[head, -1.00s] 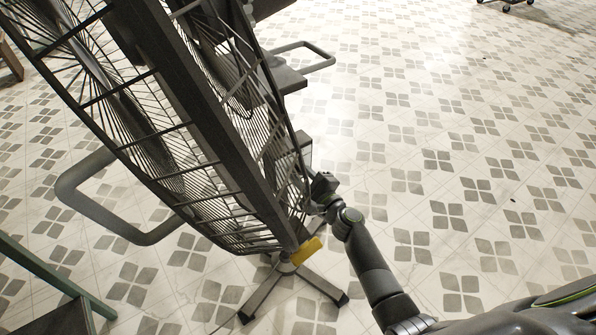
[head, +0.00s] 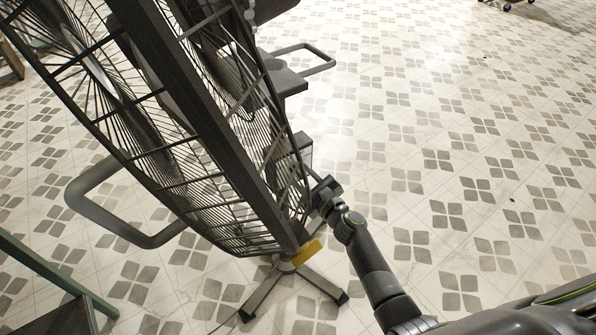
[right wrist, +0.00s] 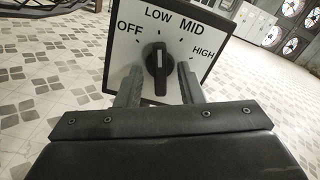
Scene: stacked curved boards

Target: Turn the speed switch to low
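The switch panel (right wrist: 207,39) in the right wrist view is white with a dark edge and reads OFF, LOW, MID and HIGH. Its black knob (right wrist: 158,72) has a white mark that points up, toward LOW. My right gripper (right wrist: 158,84) is open, with one finger on each side of the knob; I cannot tell whether they touch it. In the head view my right gripper (head: 325,190) is at the right side of the large fan (head: 185,90), whose cage hides the panel's face. My left gripper is out of view.
The fan stands on a cross-shaped foot (head: 322,285) with a yellow piece (head: 306,252) above it. A grey tube loop (head: 100,222) sticks out at the left. A green-edged frame (head: 50,270) is at lower left. The tiled floor at right is clear.

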